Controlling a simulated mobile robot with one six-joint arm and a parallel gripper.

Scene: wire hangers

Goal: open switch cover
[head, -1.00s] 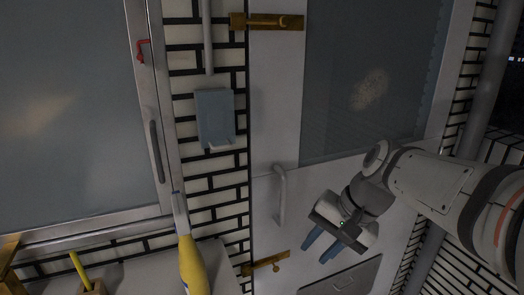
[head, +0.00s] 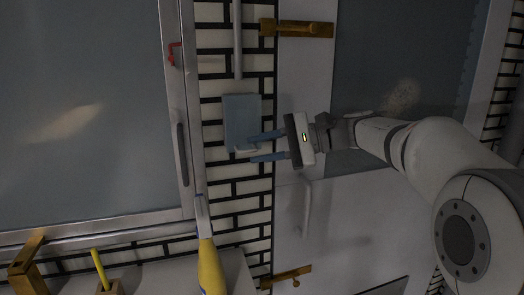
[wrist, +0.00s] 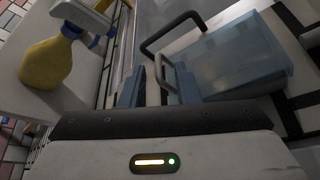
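The switch cover, a pale blue box (head: 240,112), is fixed to the tiled wall left of the door and looks closed. A small light tab (head: 245,150) shows at its lower edge. In the wrist view the translucent blue cover (wrist: 238,58) fills the upper right. My gripper (head: 251,148) is open, its two blue fingers pointing left at the cover's lower edge, one above the tab and one below. In the wrist view a thin grey loop (wrist: 160,70) shows between the fingers. I cannot tell whether the fingers touch anything.
A yellow spray bottle (head: 209,262) stands on a counter at the lower left. A framed window with a dark handle (head: 182,150) is to the left. A white door with brass latches (head: 297,28) and a handle (head: 307,208) is to the right.

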